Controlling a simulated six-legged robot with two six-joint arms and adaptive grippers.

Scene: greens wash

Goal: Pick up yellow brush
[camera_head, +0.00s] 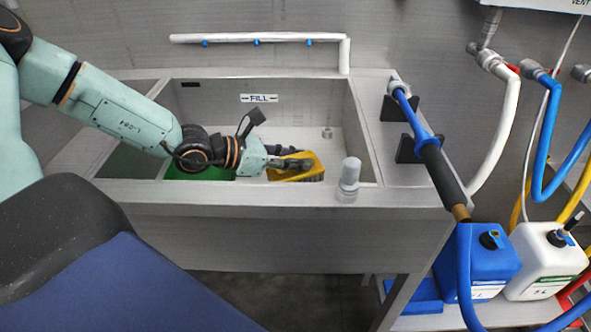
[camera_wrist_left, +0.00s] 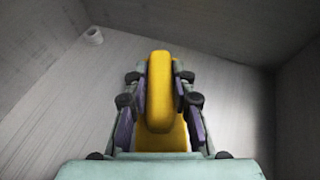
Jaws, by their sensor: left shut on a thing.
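My left gripper (camera_head: 291,162) reaches into the basin from the left and is shut on the brush. In the left wrist view the yellow handle (camera_wrist_left: 159,85) stands between the two fingers of my left gripper (camera_wrist_left: 160,105), with pads on both sides. Whether the bristles touch the basin floor I cannot tell. My right gripper is not in view.
The grey sink (camera_head: 270,194) has a front rim with a light cylindrical fitting (camera_head: 349,175). A blue spray hose (camera_head: 413,122) rests at right, above blue (camera_head: 478,262) and white (camera_head: 545,262) jugs.

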